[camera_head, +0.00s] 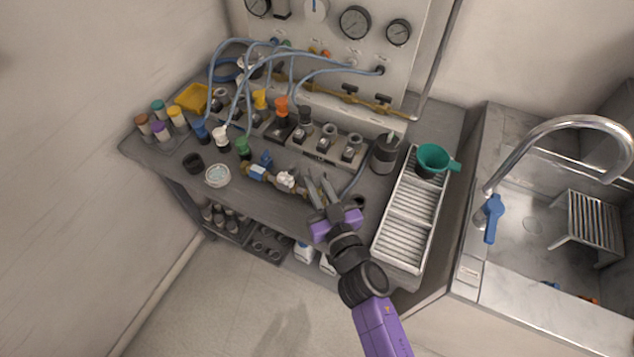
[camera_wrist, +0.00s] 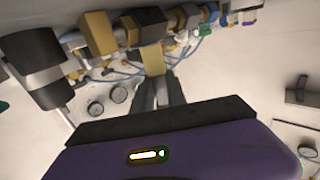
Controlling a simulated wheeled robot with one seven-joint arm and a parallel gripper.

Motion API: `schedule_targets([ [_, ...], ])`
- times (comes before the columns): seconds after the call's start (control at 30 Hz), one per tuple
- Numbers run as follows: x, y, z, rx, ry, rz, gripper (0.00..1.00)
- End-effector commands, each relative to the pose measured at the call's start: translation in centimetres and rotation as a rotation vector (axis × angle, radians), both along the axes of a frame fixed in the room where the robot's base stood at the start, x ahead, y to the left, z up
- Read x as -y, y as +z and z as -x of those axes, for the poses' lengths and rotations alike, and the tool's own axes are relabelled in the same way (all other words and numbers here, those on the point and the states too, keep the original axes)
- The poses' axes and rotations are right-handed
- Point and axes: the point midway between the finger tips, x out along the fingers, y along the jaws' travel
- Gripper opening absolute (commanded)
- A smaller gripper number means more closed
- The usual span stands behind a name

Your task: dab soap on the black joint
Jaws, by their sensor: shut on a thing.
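My gripper (camera_head: 322,190) is over the front of the bench, at the right end of a brass pipe assembly (camera_head: 258,175). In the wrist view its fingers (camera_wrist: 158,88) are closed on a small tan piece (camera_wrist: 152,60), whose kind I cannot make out. The piece is close to the brass fittings (camera_wrist: 98,33) and a dark fitting (camera_wrist: 153,16), which may be the black joint; I cannot tell if they touch. A white lump (camera_head: 286,179) sits on the assembly. A bowl with pale, foamy-looking contents (camera_head: 217,175) stands to the left, possibly the soap.
Hoses and coloured plugs crowd the bench behind, below a gauge panel (camera_head: 330,50). A dark canister (camera_head: 385,153), a white ribbed tray (camera_head: 407,225) with a green funnel (camera_head: 433,158), and a sink (camera_head: 535,225) are to the right.

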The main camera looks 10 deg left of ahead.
Motion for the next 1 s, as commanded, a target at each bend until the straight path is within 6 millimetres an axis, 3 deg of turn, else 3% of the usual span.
schedule_targets([
  [0.33, 0.0, 0.2, 0.1, -0.005, -0.001, 0.001, 0.0],
  [1.0, 0.0, 4.9, 0.0, -0.001, -0.001, 0.002, 0.0],
])
